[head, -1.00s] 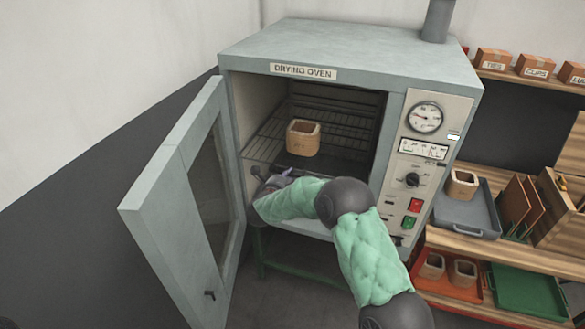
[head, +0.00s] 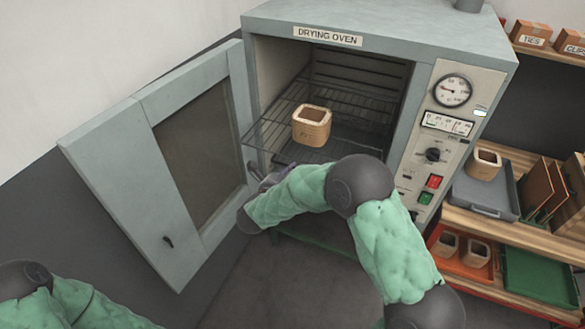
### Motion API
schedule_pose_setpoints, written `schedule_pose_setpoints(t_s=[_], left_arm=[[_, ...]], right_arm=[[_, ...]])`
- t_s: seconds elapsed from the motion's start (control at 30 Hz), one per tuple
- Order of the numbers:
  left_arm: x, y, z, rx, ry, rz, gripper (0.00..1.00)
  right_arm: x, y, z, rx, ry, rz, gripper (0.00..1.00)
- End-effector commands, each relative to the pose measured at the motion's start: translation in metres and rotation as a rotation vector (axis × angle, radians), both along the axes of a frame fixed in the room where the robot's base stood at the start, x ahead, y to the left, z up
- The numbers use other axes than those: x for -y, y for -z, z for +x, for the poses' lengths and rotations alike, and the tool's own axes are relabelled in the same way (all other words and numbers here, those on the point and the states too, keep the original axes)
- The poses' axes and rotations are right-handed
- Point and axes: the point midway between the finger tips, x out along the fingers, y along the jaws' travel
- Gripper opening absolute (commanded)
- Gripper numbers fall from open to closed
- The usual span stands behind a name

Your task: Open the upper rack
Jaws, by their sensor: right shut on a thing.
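The drying oven (head: 480,48) stands open in front of me. Its upper rack (head: 270,130), a dark wire shelf, sticks out a little past the opening. A tan square coil (head: 312,125) with a dark hollow stands upright on it. My right gripper (head: 262,174) is at the rack's front edge, low in the opening, and is shut on it; the fingertips are small and partly hidden by my own arm. My left arm shows at the lower left, but its gripper is out of view.
The oven door (head: 125,135) stands swung open at left. At right, a shelf holds a grey tray (head: 480,200) with a coil (head: 484,164), an orange tray (head: 458,268) with two coils and an empty green tray (head: 540,278). Dark floor lies clear below the oven.

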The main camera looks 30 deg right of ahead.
Motion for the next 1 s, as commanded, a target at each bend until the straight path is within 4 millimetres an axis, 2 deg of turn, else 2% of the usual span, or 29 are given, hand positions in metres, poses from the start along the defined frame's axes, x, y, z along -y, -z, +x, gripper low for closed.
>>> schedule_pose_setpoints(t_s=[0.03, 0.23, 0.27, 0.3, 0.33, 0.37, 0.73, 0.87, 1.0], left_arm=[[0.000, 0.001, 0.000, 0.000, 0.000, 0.000, 0.40], [0.000, 0.001, 0.000, 0.000, 0.000, 0.000, 0.40], [0.000, 0.001, 0.000, 0.000, 0.000, 0.000, 0.40], [0.000, 0.001, 0.000, 0.000, 0.000, 0.000, 0.40], [0.000, 0.001, 0.000, 0.000, 0.000, 0.000, 0.40], [0.000, 0.001, 0.000, 0.000, 0.000, 0.000, 0.40], [0.000, 0.000, 0.000, 0.000, 0.000, 0.000, 0.40], [0.000, 0.000, 0.000, 0.000, 0.000, 0.000, 0.40], [0.000, 0.000, 0.000, 0.000, 0.000, 0.000, 0.40]], right_arm=[[-0.005, 0.008, -0.001, -0.017, -0.014, 0.005, 0.00], [-0.004, 0.009, -0.001, -0.018, -0.014, 0.005, 0.00], [-0.004, 0.009, -0.001, -0.018, -0.014, 0.005, 0.19], [-0.004, 0.009, -0.001, -0.018, -0.014, 0.005, 0.30], [-0.004, 0.009, -0.001, -0.018, -0.013, 0.005, 0.39], [-0.004, 0.008, -0.001, -0.017, -0.013, 0.005, 0.40], [-0.006, 0.003, -0.002, -0.007, -0.009, 0.003, 0.40], [-0.018, -0.001, -0.012, -0.007, -0.011, 0.004, 0.40], [-0.039, -0.006, -0.029, -0.008, -0.013, 0.004, 0.40]])
